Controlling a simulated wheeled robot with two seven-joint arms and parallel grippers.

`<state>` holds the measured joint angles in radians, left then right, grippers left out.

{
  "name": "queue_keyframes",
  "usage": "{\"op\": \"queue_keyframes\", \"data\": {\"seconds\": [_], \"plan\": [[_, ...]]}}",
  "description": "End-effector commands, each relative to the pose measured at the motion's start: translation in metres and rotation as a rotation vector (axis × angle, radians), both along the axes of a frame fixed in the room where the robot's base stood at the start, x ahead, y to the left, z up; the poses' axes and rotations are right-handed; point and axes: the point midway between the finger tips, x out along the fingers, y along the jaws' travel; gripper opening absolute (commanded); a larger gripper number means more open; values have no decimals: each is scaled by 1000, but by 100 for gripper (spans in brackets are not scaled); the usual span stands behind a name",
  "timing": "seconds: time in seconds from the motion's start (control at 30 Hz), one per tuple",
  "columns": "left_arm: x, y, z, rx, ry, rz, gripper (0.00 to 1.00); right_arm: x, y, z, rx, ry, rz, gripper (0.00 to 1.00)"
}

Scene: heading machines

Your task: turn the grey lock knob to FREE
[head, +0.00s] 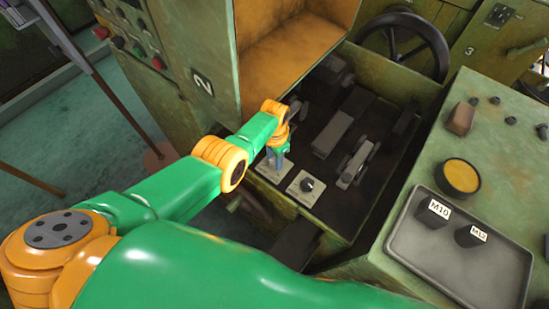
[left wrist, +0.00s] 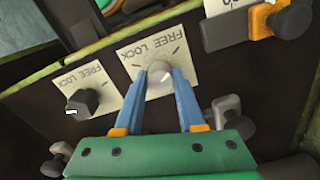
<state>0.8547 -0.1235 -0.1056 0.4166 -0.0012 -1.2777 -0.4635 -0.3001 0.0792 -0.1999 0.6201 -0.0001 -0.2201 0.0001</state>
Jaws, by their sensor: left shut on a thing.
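The grey lock knob (left wrist: 159,82) sits on a cream plate marked FREE LOCK (left wrist: 150,55) in the left wrist view. In the head view my left gripper (head: 276,164) reaches down to the plate (head: 268,170), and the fingers hide the knob. My right gripper is not in view.
A second FREE LOCK plate (left wrist: 72,88) with a black knob (left wrist: 86,102) is close beside; the head view shows that black knob (head: 307,185) too. An orange-lined housing (head: 290,60) stands behind my arm. A grey tray (head: 455,250) with blocks marked M10 and M12 is at right.

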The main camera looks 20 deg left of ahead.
Motion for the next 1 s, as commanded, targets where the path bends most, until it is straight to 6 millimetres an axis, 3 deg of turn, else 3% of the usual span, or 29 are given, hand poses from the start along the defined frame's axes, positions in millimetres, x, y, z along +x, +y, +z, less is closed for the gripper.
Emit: {"op": "queue_keyframes", "data": {"seconds": [0.13, 0.17, 0.27, 0.57, 0.8, 1.0], "plan": [[-1, 0, -1, 0, 4, -1, 0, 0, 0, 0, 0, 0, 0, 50], [-1, 0, -1, 0, 4, -1, 44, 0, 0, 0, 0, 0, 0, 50], [-1, 0, -1, 0, 3, -1, 69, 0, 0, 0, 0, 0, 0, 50], [0, 0, 3, -1, 1, 0, 69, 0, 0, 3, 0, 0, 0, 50], [0, 0, 57, -1, -1, 0, 69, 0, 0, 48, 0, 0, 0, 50], [-1, 0, 72, 0, 2, 0, 69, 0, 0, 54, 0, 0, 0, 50]]}}
